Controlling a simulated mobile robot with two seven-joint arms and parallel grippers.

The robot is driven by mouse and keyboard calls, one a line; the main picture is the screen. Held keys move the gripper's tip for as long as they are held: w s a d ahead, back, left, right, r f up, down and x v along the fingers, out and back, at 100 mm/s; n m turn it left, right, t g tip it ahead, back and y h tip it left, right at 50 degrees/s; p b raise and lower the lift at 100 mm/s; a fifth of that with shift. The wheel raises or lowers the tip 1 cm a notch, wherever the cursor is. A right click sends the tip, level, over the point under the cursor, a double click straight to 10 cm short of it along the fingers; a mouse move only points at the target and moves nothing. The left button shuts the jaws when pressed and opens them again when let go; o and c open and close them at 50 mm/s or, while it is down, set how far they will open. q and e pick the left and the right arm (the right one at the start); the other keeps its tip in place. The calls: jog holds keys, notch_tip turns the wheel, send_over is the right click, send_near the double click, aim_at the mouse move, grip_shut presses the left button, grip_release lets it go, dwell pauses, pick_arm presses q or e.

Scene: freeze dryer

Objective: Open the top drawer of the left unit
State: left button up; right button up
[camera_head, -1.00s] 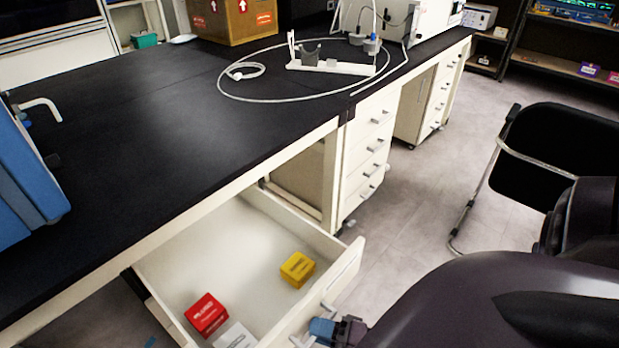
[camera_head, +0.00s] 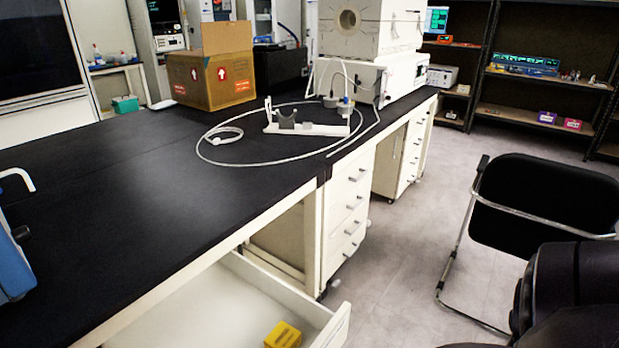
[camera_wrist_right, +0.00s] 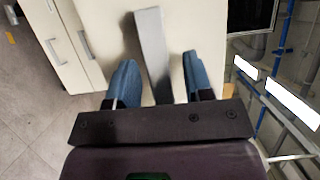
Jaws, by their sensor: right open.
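In the head view the cream top drawer (camera_head: 336,322) of the left unit is pulled out from under the black bench, and its inside shows. A yellow box (camera_head: 283,335) lies in it near the front; the lower part of the drawer is cut off by the picture edge. In the right wrist view the blue fingers of my right gripper (camera_wrist_right: 158,66) are spread on either side of a grey bar handle (camera_wrist_right: 150,35) on a cream front (camera_wrist_right: 205,30). A gap shows between the handle and each finger. My left gripper is not in view.
The bench top (camera_head: 130,215) carries a cardboard box (camera_head: 215,80), a tube loop with a white stand (camera_head: 300,128) and a white machine (camera_head: 365,80). A closed drawer unit (camera_head: 345,215) stands beyond the open drawer. A black chair (camera_head: 545,195) is at the right, with clear floor between.

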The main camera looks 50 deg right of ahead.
jog(key=v, duration=1)
jog(key=shift+s, duration=0.25)
jog(key=shift+d, duration=0.1)
